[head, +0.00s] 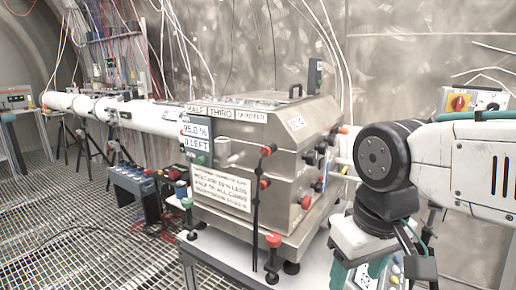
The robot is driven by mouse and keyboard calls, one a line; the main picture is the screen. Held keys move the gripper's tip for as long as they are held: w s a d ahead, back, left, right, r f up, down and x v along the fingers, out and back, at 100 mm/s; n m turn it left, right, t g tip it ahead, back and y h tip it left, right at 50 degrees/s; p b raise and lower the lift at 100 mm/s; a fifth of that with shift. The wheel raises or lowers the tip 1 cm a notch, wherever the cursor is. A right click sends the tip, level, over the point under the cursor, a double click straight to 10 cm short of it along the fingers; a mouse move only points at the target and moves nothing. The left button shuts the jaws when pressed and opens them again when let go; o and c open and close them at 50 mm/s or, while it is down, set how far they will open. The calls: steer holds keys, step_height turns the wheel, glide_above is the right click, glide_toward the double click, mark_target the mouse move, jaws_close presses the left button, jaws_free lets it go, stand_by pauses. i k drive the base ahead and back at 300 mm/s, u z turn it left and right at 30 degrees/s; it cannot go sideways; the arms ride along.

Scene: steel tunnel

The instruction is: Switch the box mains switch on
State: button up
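A red rotary switch on a yellow plate (459,102) sits on a small grey box on the back wall at the right, just above my arm. It looks like a mains switch, but its on or off position is too small to read. A large steel box (245,150) with printed labels and several red, black and green knobs stands on a bench in the middle. I cannot tell from the picture which of these two boxes the task means. My arm comes in from the right and bends down in front of the bench's right side. My gripper's fingertips are not visible.
The pale bench top (215,240) shows around the steel box. A long white tube (140,115) runs left from it on black tripods. A blue-grey unit (130,180) with cables stands left of the bench. The grating floor (70,240) is open at lower left.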

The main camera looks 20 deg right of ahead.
mark_target(305, 203)
steer(key=k, duration=1)
steer(key=z, duration=1.2)
steer(key=i, duration=0.9)
steer(key=u, duration=1.8)
